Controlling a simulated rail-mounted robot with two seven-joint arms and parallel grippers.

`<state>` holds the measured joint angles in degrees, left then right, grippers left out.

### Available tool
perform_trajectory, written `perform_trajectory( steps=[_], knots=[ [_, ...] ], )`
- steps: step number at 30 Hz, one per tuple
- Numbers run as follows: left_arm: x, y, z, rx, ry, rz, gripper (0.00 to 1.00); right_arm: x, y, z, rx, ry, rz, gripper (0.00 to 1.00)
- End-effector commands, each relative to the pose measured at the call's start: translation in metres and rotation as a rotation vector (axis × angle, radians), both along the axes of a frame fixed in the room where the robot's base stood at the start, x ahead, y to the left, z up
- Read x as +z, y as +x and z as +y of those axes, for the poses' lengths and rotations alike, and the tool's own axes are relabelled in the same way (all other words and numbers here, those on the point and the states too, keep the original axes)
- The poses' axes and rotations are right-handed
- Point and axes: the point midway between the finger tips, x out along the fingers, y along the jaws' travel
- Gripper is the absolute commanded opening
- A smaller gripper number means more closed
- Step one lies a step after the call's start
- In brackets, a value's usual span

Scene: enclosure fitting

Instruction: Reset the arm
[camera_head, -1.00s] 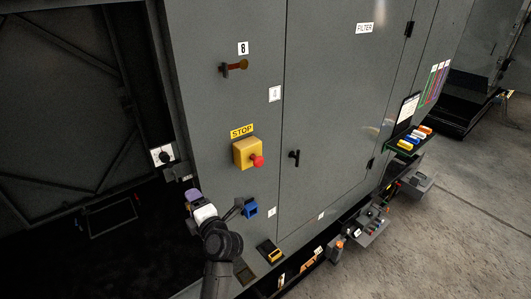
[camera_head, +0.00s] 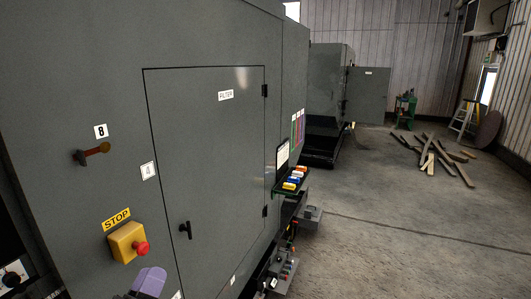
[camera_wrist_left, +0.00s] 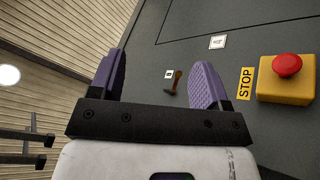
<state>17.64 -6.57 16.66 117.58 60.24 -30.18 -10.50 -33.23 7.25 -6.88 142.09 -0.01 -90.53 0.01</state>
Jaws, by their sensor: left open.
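My left gripper (camera_head: 149,281) shows at the bottom edge of the head view as a purple finger pad, just below the yellow stop box (camera_head: 124,243) with its red button. Most of that gripper and its arm is cut off. The stop box (camera_wrist_left: 285,88) shows at the right of that view, apart from the fingers. My right gripper is not in view.
The grey cabinet (camera_head: 215,150) fills the left, with a red-brown lever (camera_head: 95,151) under label 8 and a black door handle (camera_head: 186,229). A small shelf (camera_head: 279,186) holds coloured blocks. Open concrete floor (camera_head: 390,230) lies right; loose planks (camera_head: 432,158) lie farther back.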

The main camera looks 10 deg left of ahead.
Motion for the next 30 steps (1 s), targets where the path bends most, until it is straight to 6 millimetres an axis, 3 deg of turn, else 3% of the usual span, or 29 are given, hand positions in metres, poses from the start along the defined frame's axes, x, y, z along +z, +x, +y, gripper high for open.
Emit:
perform_trajectory(
  steps=[3, 6, 11, 16, 21, 30],
  knots=[
    [-0.018, -0.004, -0.037, -0.095, 0.231, 0.174, 0.70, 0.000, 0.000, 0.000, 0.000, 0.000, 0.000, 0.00],
    [-0.051, -0.015, -0.056, -0.135, 0.410, 0.373, 0.70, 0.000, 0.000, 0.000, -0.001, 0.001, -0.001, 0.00],
    [-0.120, -0.054, -0.061, -0.126, 0.651, 0.733, 0.70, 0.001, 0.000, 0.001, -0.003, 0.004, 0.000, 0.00],
    [-0.187, -0.123, -0.049, -0.056, 0.867, 1.070, 0.70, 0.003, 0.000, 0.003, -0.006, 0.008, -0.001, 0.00],
    [-0.230, -0.186, -0.049, -0.038, 1.000, 1.200, 0.70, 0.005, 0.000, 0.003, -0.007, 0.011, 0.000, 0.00],
    [-0.306, -0.295, -0.062, -0.239, 1.104, 1.412, 0.70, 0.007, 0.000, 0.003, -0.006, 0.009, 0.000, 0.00]
  ],
)
